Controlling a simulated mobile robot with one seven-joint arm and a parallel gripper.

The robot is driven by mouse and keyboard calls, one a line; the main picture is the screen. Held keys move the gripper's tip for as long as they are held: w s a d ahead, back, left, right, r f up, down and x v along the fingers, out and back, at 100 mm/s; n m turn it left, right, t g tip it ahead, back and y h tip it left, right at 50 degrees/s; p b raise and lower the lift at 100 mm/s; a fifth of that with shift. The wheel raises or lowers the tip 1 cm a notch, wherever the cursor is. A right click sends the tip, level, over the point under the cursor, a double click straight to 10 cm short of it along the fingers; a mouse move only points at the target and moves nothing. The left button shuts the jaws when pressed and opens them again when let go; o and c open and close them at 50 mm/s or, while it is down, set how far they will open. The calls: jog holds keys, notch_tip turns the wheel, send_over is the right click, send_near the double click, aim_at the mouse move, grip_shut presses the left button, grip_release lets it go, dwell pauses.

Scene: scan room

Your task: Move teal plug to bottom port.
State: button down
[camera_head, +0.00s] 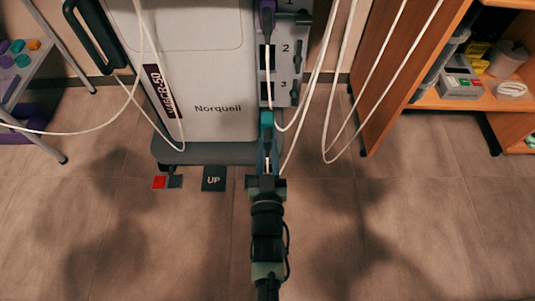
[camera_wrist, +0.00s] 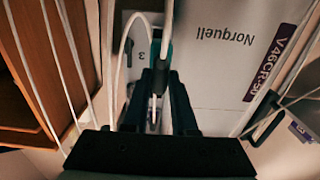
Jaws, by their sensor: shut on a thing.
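The teal plug (camera_head: 266,121) is at the lower end of the numbered port panel (camera_head: 272,92) on the white machine, below the label 3. My gripper (camera_head: 266,148) is shut on it from below, with a white cable running between the fingers. In the wrist view, the teal plug (camera_wrist: 158,36) shows only partly beyond my fingers (camera_wrist: 168,75), near the label 3. The bottom port's opening is hidden, and I cannot tell whether the plug touches it. A purple plug (camera_head: 267,18) sits at the top port, beside label 1.
Loose white cables (camera_head: 323,60) hang right of the panel. A wooden shelf unit (camera_head: 465,101) stands at right, and a trolley with coloured plugs (camera_head: 20,60) at left. Floor pedals, one marked UP (camera_head: 214,179), lie before the white machine (camera_head: 205,85). The near floor is clear.

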aim_at(268, 128)
jog(key=shift+w+b, duration=1.6)
jog(key=shift+w, duration=1.6)
jog(key=shift+w+b, duration=1.1)
jog(key=shift+w, duration=0.95)
dwell(2.7)
